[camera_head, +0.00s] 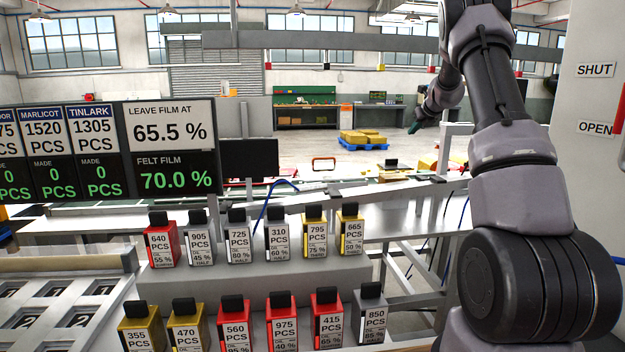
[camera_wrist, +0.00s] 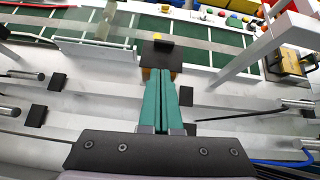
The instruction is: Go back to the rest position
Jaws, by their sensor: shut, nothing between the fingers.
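My gripper (camera_wrist: 161,103) shows in the wrist view with its two green fingers pressed together and nothing between them. It points out over a pale metal bench surface (camera_wrist: 100,105).
Two rows of labelled red, yellow and grey boxes (camera_head: 278,242) stand on stepped shelves. A display board (camera_head: 170,150) reads "LEAVE FILM AT 65.5 %" and "FELT FILM 70.0 %". A cabinet with SHUT and OPEN labels (camera_head: 594,180) stands right. Green conveyor belts (camera_wrist: 185,32) lie beyond my fingers.

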